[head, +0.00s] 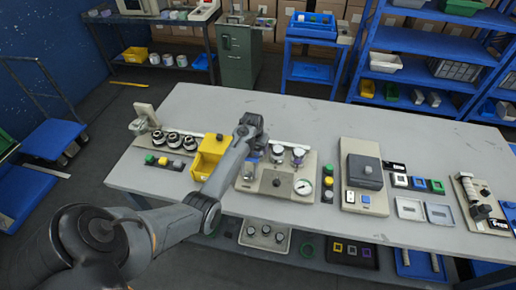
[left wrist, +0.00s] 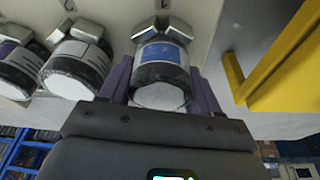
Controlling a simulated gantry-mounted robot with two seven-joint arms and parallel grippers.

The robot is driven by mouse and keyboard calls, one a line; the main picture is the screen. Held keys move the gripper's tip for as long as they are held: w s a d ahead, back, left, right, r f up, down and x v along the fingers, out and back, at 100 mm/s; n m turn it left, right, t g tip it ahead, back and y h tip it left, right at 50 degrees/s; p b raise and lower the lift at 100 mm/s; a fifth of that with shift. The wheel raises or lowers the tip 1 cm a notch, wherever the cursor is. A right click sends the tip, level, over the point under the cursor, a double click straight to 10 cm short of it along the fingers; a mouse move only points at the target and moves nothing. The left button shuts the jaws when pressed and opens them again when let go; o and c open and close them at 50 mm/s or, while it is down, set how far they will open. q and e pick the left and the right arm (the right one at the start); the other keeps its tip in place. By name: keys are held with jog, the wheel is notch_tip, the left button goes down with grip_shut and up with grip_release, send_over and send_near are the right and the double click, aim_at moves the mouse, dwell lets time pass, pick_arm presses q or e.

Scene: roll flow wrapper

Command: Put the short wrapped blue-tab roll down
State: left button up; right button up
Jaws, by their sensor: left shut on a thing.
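My left gripper (left wrist: 160,92) is shut on a short roll (left wrist: 163,68) with a blue band, a dark wrapped body and a white round end. In the left wrist view its purple fingers lie on both sides of the roll. The roll is lined up with a grey holder piece behind it; whether it rests there I cannot tell. Two similar rolls (left wrist: 78,55) stand beside it on the pale panel. In the head view my left gripper (head: 251,150) is over the left side of the beige station (head: 262,189), and my arm partly hides the roll. My right gripper is out of view.
Black-and-silver rolls (head: 175,140) stand in a row farther left. A gauge (head: 300,183) is at the station's right. The table's back strip (head: 230,95) is clear.

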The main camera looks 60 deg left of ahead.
pick_arm(q)
jog(key=shift+f, duration=0.25)
jog(key=o, duration=1.1)
jog(key=shift+o, duration=0.2)
jog(key=p+v, duration=0.2)
jog(key=v, duration=1)
jog(key=shift+r, duration=0.1)
